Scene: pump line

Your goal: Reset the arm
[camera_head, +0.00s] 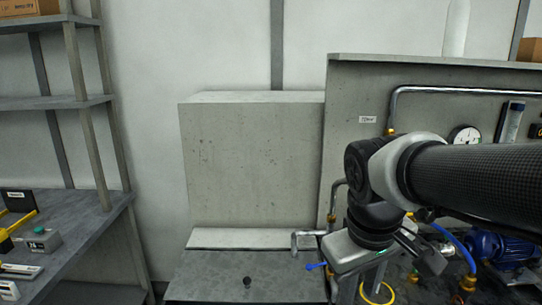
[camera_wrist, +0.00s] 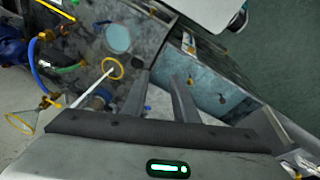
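My arm reaches in from the right side of the head view, bent at a dark joint, with the wrist pointing down. My gripper (camera_head: 362,290) hangs low in front of the pump panel, above the bench area. In the wrist view my gripper (camera_wrist: 160,78) shows two grey fingers standing apart, with nothing between them. A yellow ring (camera_wrist: 112,68) lies beyond the left finger. The fingertips are partly cut off or hidden in the head view.
The pump panel (camera_head: 350,90) carries a gauge (camera_head: 465,135) and metal pipe. A blue motor (camera_head: 505,248) and blue hose (camera_head: 452,240) sit low at right, near my arm. A shelf bench (camera_head: 75,235) with tools stands left.

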